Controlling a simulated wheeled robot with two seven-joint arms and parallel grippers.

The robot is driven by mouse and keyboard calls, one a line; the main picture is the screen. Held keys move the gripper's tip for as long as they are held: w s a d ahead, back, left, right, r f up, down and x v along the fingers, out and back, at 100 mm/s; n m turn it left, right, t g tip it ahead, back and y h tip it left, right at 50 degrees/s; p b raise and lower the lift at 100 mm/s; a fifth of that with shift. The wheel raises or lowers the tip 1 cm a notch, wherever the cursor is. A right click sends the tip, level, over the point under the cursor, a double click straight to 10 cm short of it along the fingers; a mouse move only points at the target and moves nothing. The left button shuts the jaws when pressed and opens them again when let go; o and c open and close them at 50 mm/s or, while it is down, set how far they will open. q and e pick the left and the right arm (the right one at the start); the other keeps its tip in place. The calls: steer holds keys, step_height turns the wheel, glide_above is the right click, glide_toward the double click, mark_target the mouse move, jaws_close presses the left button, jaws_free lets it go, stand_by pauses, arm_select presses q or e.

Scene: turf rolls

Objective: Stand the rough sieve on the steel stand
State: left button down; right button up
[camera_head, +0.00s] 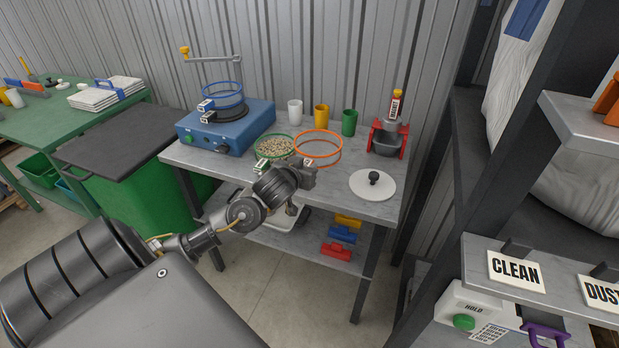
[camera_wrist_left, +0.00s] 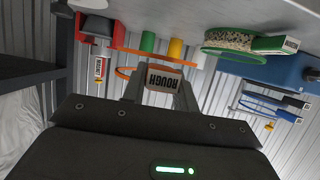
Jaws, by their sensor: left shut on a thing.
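My left gripper (camera_head: 302,172) is shut on the tag of the rough sieve, an orange ring (camera_head: 318,148). In the left wrist view, which is upside down, the white "ROUGH" tag (camera_wrist_left: 164,82) sits between the fingers, and the thin orange rim (camera_wrist_left: 126,72) shows almost edge-on behind it. The sieve looks roughly level and a little above the steel stand (camera_head: 335,188), which I take to be the grey metal-topped table with a lower shelf. A green sieve of pale grains (camera_head: 275,147) stands just left of the orange ring. My right gripper is not in view.
A blue machine (camera_head: 228,128) carries a blue-rimmed sieve (camera_head: 222,93). White, yellow and green cups (camera_head: 349,122) stand behind the ring. A red holder with a dark bowl (camera_head: 387,143) and a white lid (camera_head: 372,188) are at right. A dark shelf rack (camera_head: 420,210) stands at the right.

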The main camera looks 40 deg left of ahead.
arm_select(q)
steer(key=w+f, duration=0.1)
steer(key=f, duration=0.1)
steer(key=w+a+f, duration=0.1)
steer(key=w+f, duration=0.1)
steer(key=shift+w+f, duration=0.15)
steer(key=shift+f, duration=0.1)
steer(key=shift+w+f+p, duration=0.1)
steer(key=shift+f+p, duration=0.25)
steer(key=shift+f, duration=1.3)
steer(key=shift+f, duration=0.2)
steer(key=c, duration=1.1)
jaws_free()
